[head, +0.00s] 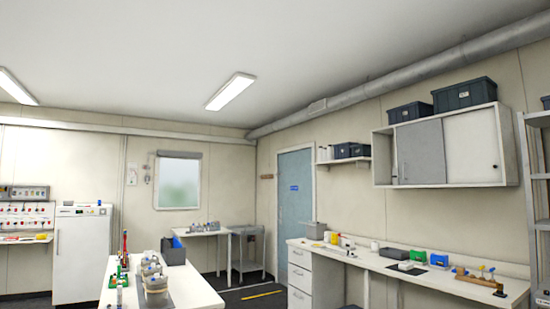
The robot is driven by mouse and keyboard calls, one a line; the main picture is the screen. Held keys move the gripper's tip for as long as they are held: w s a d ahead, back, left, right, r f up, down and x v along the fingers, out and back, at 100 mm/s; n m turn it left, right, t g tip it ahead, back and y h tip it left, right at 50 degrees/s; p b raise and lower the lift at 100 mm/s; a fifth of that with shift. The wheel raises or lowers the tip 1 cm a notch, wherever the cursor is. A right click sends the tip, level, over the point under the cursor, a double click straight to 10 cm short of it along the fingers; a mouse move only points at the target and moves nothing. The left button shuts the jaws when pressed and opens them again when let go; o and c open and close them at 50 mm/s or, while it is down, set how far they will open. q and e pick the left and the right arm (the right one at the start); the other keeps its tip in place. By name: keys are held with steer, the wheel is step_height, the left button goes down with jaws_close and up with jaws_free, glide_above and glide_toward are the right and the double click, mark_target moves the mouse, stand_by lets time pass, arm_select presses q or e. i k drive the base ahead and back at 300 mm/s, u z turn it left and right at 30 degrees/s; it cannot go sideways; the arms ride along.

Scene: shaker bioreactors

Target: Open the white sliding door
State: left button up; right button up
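A wall cabinet (384,133) hangs on the right wall above the long bench. Its white sliding door (470,147) covers the right part of the front and has a small dark round pull near its right edge. A grey sliding door (421,153) covers the middle part. At the left end a narrow gap shows the cabinet's inside, with a small item in it too small to tell. What is behind the white door is hidden. Neither of my grippers is in view.
Dark bins (464,95) sit on top of the cabinet. Below it, a white bench (445,279) holds several small tools and boxes. A metal shelf rack (540,190) stands at the far right. A white table (198,296) with flasks stands at centre left, with floor between it and the bench.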

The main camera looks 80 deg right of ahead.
mark_target(472, 152)
steer(key=z, duration=3.8)
steer(key=i, duration=1.7)
steer(key=z, duration=0.3)
steer(key=i, duration=2.15)
steer(key=z, duration=0.8)
